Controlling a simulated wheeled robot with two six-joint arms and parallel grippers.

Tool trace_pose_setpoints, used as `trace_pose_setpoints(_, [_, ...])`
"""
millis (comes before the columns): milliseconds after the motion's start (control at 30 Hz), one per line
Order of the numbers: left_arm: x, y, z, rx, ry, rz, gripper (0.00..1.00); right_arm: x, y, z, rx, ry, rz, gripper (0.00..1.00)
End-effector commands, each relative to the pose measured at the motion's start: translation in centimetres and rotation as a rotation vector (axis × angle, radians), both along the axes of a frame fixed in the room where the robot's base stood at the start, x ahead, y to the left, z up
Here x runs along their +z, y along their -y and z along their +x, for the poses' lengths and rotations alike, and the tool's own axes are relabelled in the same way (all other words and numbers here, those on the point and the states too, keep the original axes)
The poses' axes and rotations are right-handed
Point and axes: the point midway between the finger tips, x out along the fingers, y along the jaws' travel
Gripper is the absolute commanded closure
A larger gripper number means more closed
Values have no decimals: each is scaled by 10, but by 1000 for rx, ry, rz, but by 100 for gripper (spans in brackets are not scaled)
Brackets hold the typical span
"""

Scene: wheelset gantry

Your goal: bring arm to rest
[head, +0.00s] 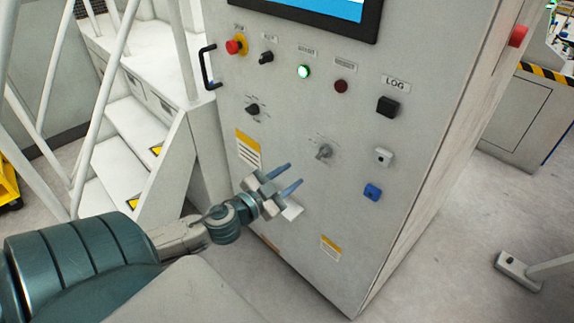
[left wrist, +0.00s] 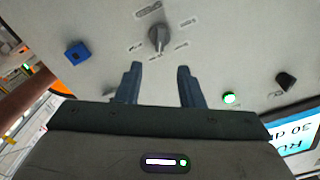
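My left gripper (head: 286,180) comes in from the left in the head view, in front of the lower part of a grey control cabinet (head: 300,245). Its two blue fingers are apart with nothing between them; they show the same way in the left wrist view (left wrist: 158,85). A grey rotary knob (head: 323,151) is on the panel just beyond the fingertips, and it also shows in the left wrist view (left wrist: 158,38). The fingers look apart from the knob. My right gripper is in neither view.
The panel carries a red emergency button (head: 234,46), a lit green lamp (head: 303,72), a black LOG switch (head: 387,107) and a blue switch (head: 372,192). A black handle (head: 208,68) sticks out at the left edge. White stairs (head: 125,140) with railings stand left. Floor at right is mostly clear.

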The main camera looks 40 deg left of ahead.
Motion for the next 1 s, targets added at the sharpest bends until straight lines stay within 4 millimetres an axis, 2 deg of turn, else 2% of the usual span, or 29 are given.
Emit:
trace_pose_setpoints(567, [0,0,-1,0,0,-1,65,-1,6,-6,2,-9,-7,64])
trace_pose_setpoints(667, [-5,-3,0,9,-9,-1,65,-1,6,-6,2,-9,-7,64])
trace_pose_setpoints(767, [-32,-19,4,50,-52,0,65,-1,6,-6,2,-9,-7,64])
trace_pose_setpoints(833, [-65,-37,7,98,-109,-1,65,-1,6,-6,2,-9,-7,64])
trace_pose_setpoints(967, [-153,-77,2,211,-258,-8,65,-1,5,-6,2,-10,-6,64])
trace_pose_setpoints(1000, [-182,-88,-3,243,-308,-12,65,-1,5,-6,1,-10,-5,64])
